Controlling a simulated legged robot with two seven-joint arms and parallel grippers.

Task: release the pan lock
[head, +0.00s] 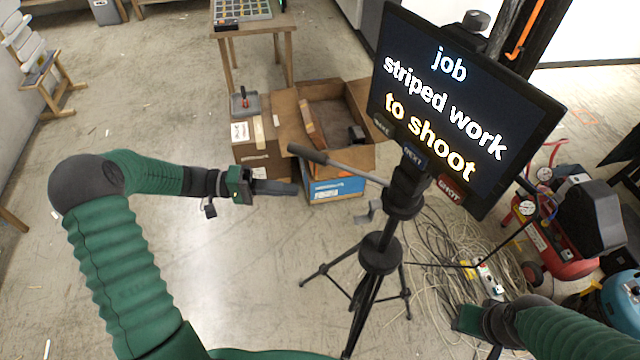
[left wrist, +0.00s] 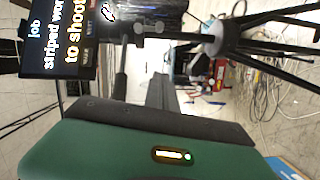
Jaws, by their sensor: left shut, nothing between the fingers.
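A black tripod (head: 380,255) stands right of centre in the head view, with a pan head (head: 404,190) under a monitor (head: 460,100). Its pan handle (head: 325,160) points left and ends in a dark grip. I cannot make out the pan lock clearly on the head. My left gripper (head: 296,189) is shut and empty, left of the pan head and below the handle grip, apart from both. In the left wrist view the shut fingers (left wrist: 158,85) point toward the tripod, which appears sideways. My right gripper (head: 462,318) is low right; its fingers are unclear.
Cardboard boxes (head: 262,150) lie on the floor behind the handle. A wooden table (head: 253,25) stands at the back. Tangled cables (head: 455,250) and a red compressor (head: 550,240) crowd the right. The floor left of the tripod is mostly clear.

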